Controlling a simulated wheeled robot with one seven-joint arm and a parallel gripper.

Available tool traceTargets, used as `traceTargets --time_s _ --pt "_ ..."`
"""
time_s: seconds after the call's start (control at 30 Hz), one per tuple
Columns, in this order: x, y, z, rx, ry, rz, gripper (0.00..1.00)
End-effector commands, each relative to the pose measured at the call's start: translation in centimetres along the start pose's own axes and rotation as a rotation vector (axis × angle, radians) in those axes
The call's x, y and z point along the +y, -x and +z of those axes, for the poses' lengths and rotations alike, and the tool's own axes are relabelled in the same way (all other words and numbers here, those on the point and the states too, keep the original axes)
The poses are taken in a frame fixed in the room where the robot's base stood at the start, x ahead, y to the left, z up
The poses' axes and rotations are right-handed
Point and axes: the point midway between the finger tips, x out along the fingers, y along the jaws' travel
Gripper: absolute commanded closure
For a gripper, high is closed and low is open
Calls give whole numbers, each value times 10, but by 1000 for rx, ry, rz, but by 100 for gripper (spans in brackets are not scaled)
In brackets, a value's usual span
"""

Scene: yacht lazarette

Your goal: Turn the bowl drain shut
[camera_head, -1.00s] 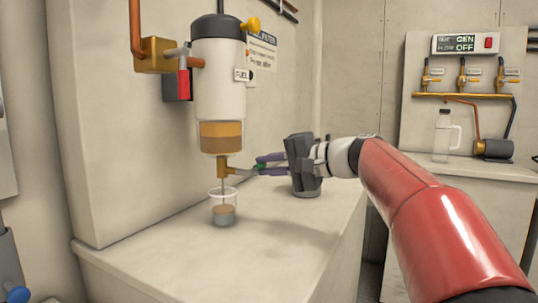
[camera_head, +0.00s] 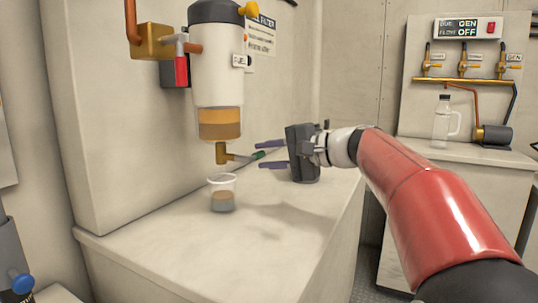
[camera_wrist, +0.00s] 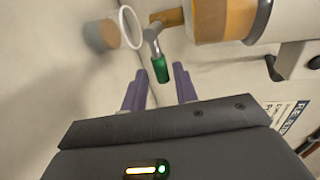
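The fuel filter (camera_head: 216,65) hangs on the wall with an amber bowl (camera_head: 220,124) at its base. The brass bowl drain (camera_head: 222,155) sits under it, with a lever pointing right to a green tip (camera_head: 258,155). The wrist view shows the green tip (camera_wrist: 160,69) just ahead of the gap between my fingers, apart from them. My gripper (camera_head: 272,154) is open and empty, with purple fingers either side of the lever's line. A clear cup (camera_head: 222,195) with brown and greyish layers stands below the drain. I see no stream between drain and cup.
The bench top (camera_head: 285,225) is clear in front of and right of the cup. A wall with a notice (camera_head: 261,36) stands behind. At the right, a clear jug (camera_head: 442,122) and a dark cylinder (camera_head: 493,135) stand before a valve panel (camera_head: 470,60).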

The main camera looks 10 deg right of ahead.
Motion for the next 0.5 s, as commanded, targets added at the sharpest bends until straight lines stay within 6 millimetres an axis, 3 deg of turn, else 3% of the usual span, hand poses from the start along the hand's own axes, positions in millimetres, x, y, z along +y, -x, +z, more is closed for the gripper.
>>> traceTargets --time_s 0.33,0.5 --pt "-1 1 0 1 2 -1 63" --pt "0 20 -1 4 2 -1 63"
